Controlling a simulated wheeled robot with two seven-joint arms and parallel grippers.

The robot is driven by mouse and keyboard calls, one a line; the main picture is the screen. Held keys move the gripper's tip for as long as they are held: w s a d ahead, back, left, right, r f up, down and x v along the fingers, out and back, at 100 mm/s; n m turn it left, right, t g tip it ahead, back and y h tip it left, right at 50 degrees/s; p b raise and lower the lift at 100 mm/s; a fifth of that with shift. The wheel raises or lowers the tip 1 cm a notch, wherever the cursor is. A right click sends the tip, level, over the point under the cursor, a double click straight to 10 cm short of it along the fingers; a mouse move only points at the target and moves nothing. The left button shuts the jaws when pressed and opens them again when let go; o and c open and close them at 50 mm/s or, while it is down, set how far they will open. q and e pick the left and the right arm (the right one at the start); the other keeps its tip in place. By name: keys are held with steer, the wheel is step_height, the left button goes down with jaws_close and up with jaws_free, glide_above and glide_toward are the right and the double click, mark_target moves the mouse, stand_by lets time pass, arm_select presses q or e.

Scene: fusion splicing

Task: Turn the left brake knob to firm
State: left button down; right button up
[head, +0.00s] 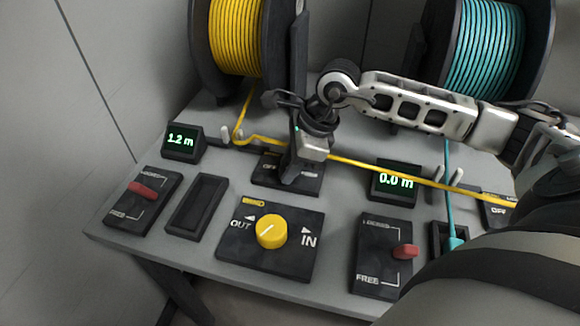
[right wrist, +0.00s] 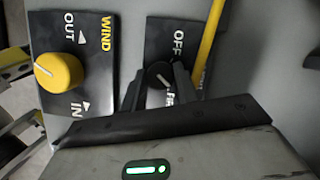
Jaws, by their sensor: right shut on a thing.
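The left brake plate (head: 262,180) is a dark panel below the yellow spool, and my right gripper (head: 288,180) covers much of it in the head view. In the right wrist view the left brake plate (right wrist: 160,30) carries OFF at one end and a partly hidden label at the other. A small dark round left brake knob (right wrist: 158,74) with a light mark sits between the fingertips of my right gripper (right wrist: 156,82), which is shut on it. The mark's exact direction is hard to tell. My left gripper is not in view.
A yellow knob (head: 271,231) on the wind plate stands in front. Yellow line (head: 365,165) runs from the yellow spool (head: 235,40) past small posts to the right, close beside my gripper. Displays read 1.2 m (head: 181,140) and 0.0 m (head: 396,181). Red levers (head: 142,190) stand left and right.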

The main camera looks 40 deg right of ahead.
steer(key=shift+m+t+h+b, duration=0.55)
steer(key=shift+m+b, duration=0.6)
steer(key=shift+m, duration=0.95)
steer(key=o, duration=1)
steer(key=shift+s+r, duration=0.1)
steer(key=shift+r, duration=0.05)
steer(key=v, duration=1.5)
steer(key=shift+a+r+p, duration=0.1)
steer(key=shift+r+p, duration=0.2)
steer(key=shift+r, duration=0.15)
steer(key=shift+s+f, duration=0.1)
